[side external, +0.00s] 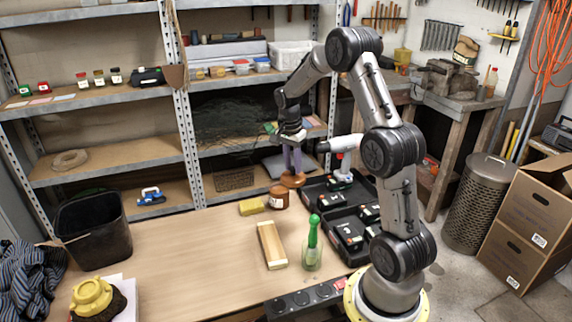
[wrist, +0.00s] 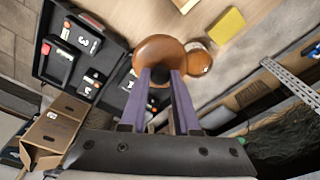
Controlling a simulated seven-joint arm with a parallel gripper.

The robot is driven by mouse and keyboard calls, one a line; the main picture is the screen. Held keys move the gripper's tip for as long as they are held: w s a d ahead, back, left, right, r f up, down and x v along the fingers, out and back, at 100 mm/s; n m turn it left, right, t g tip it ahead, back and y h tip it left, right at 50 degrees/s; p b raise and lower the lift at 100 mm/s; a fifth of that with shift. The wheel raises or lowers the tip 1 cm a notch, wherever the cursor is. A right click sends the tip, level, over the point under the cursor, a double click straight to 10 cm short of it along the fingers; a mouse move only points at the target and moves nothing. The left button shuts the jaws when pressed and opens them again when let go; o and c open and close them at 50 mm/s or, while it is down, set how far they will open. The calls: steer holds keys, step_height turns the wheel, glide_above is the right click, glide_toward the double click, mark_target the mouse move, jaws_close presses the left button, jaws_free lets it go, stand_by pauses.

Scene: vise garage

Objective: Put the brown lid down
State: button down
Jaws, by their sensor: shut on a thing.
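The brown lid (side external: 292,181) is a round, shiny disc near the far edge of the workbench, just left of the black case. My gripper (side external: 292,172) points down and is shut on the lid's dark knob. In the wrist view the lid (wrist: 158,52) lies between and beyond the purple fingertips (wrist: 160,75). An orange-brown jar (side external: 278,196) stands close beside the lid; it also shows in the wrist view (wrist: 199,62). I cannot tell whether the lid touches the bench.
A black case (side external: 318,222) with batteries and a drill (side external: 342,168) lies to the right. A yellow sponge (side external: 251,206), a wooden box (side external: 264,247) and a glass with a green brush (side external: 312,240) stand nearer.

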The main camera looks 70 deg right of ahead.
steer(key=shift+s+a+r, duration=0.4)
steer(key=shift+s+a, duration=0.2)
steer(key=shift+s, duration=0.1)
steer(key=shift+s+a+f, duration=0.15)
steer(key=shift+s+f, duration=0.05)
steer(key=shift+f, duration=0.05)
steer(key=f, duration=0.5)
steer(key=s+f, duration=0.1)
steer(key=f, duration=0.9)
steer(key=shift+s+a+f, duration=0.1)
steer(key=shift+s+f, duration=0.05)
steer(key=shift+s, duration=0.15)
steer(key=shift+f, duration=2.15)
steer(key=shift+f, duration=0.1)
steer(key=c, duration=0.6)
jaws_free()
steer(key=shift+c, duration=0.2)
